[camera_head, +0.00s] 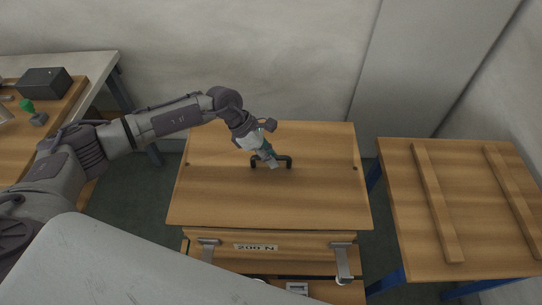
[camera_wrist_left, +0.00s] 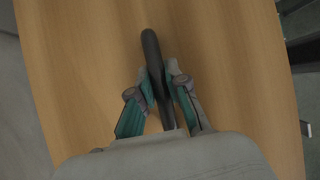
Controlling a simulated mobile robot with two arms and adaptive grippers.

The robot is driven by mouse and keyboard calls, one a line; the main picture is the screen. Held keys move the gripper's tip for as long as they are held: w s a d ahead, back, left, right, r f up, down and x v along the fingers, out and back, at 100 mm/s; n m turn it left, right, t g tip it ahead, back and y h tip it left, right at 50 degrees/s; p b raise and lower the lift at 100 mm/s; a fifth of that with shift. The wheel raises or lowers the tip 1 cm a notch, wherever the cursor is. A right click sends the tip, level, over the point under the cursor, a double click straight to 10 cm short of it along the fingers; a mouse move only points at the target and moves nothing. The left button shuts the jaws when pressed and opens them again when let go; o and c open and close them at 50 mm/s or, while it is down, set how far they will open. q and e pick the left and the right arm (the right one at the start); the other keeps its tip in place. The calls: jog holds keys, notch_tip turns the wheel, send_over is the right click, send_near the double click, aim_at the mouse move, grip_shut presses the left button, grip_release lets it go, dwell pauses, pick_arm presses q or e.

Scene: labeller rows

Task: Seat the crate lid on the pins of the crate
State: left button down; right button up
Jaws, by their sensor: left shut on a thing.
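The crate lid (camera_head: 220,205) is a wide wooden board with a dark bar handle (camera_head: 288,162) in its middle. It lies over the crate, and I cannot tell whether it rests on the crate or hangs just above it. A small dark spot shows near each side edge of the lid. My left gripper (camera_head: 272,162) is shut on the handle; the left wrist view shows the dark handle (camera_wrist_left: 151,45) between its fingers (camera_wrist_left: 160,88). The crate (camera_head: 300,240) shows only its front, with a "200 N" label and metal latches; its pins cannot be made out. My right gripper is out of view.
A wooden table (camera_head: 485,215) with two raised wooden strips and blue legs stands at the right. A workbench (camera_head: 70,95) at the left holds a black box (camera_head: 44,83) and a green-topped item (camera_head: 27,105). A wall stands close behind the crate.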

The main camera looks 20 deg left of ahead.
pick_arm(q)
jog(key=shift+r+b, duration=0.1)
jog(key=shift+b, duration=0.45)
dwell(1.3)
jog(key=shift+f+b, duration=0.45)
jog(key=shift+f, duration=0.05)
jog(key=shift+f+b, duration=1.05)
jog(key=shift+f, duration=0.05)
jog(key=c, duration=1.1)
grip_release()
jog(key=shift+s, duration=0.1)
jog(key=v, duration=1.2)
